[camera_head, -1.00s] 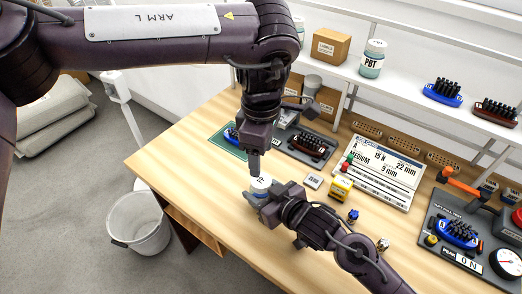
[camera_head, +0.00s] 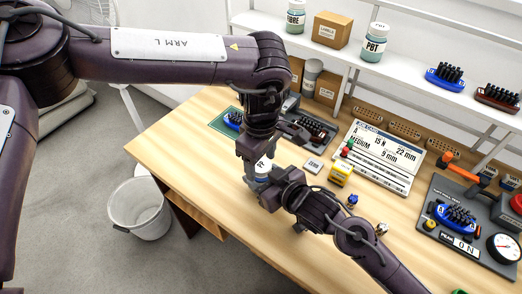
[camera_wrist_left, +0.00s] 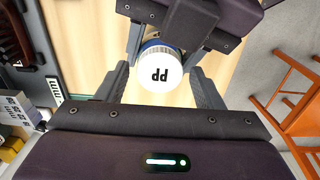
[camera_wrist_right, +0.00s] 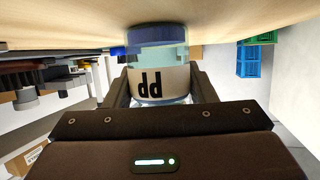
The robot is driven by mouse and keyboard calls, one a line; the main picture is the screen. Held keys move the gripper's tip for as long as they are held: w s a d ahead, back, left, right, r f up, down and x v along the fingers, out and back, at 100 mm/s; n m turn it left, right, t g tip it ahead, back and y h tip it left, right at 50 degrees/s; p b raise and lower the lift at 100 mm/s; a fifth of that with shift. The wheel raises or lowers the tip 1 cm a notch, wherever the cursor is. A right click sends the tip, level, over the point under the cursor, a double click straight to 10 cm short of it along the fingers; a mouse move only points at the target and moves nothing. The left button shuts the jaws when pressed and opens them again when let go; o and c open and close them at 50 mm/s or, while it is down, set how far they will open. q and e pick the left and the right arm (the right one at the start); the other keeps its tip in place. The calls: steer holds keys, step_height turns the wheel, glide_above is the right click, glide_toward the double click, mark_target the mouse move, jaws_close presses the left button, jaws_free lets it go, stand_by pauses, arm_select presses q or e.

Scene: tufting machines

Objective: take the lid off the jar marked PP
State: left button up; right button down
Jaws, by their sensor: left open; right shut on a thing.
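The jar marked PP (camera_wrist_right: 160,75) stands upright on the wooden table, upside down in the right wrist view. Its body is clear with a pale label and blue at its foot. My right gripper (camera_head: 262,188) is shut on the jar's body from the side. The white lid (camera_wrist_left: 160,70), with PP on its top, is on the jar. My left gripper (camera_wrist_left: 160,88) points down over the lid, open, with a finger on each side and gaps between. In the head view the grippers hide most of the jar.
The table (camera_head: 185,135) is clear to the left. Behind and to the right are a small tile marked ZERO (camera_head: 314,165), a yellow block (camera_head: 340,174), a job card (camera_head: 385,150) and a dark brush (camera_head: 310,128). A white bucket (camera_head: 140,210) stands on the floor.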

arm_select(q)
steer(key=c, duration=1)
steer(key=n, duration=0.6)
steer(key=shift+n, duration=0.4)
steer(key=o, duration=1.1)
steer(key=shift+r, duration=0.1)
